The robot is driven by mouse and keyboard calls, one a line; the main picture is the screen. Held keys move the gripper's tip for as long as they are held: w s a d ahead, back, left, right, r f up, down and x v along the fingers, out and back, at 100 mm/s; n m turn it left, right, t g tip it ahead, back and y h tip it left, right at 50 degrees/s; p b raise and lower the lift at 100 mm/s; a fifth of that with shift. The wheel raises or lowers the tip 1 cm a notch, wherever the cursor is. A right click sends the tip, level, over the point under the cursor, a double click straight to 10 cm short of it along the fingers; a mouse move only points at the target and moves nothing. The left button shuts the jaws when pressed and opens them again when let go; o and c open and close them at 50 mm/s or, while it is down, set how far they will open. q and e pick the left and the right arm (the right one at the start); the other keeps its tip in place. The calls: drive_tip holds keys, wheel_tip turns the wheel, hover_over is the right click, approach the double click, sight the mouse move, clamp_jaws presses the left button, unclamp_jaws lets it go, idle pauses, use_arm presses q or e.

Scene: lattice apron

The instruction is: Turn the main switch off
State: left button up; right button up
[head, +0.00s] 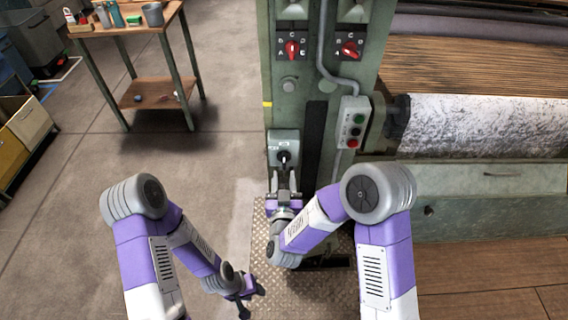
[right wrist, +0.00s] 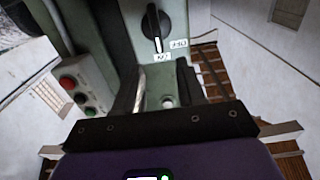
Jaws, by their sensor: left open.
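The main switch is a grey box on the green machine column, with a black rotary knob (head: 284,157) on its face. In the right wrist view the knob (right wrist: 151,22) shows a white pointer line aimed at the nearer label, which seems to read ON. A label reading OFF (right wrist: 180,43) sits to the right of it. My right gripper (head: 284,186) is just below the knob in the head view, fingers apart and pointing at the switch box, with nothing between them. My left gripper (head: 253,296) is open and empty, low over the floor plate.
Two red selector knobs (head: 292,49) (head: 349,49) sit higher on the column. A push-button box (head: 352,124) with green, black and red buttons is right of the switch. A large roller (head: 480,126) lies further right. A workbench (head: 120,22) stands back left; floor between is clear.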

sight(284, 158)
drive_tip(key=w, duration=0.7)
drive_tip(key=shift+b, duration=0.35)
clamp_jaws()
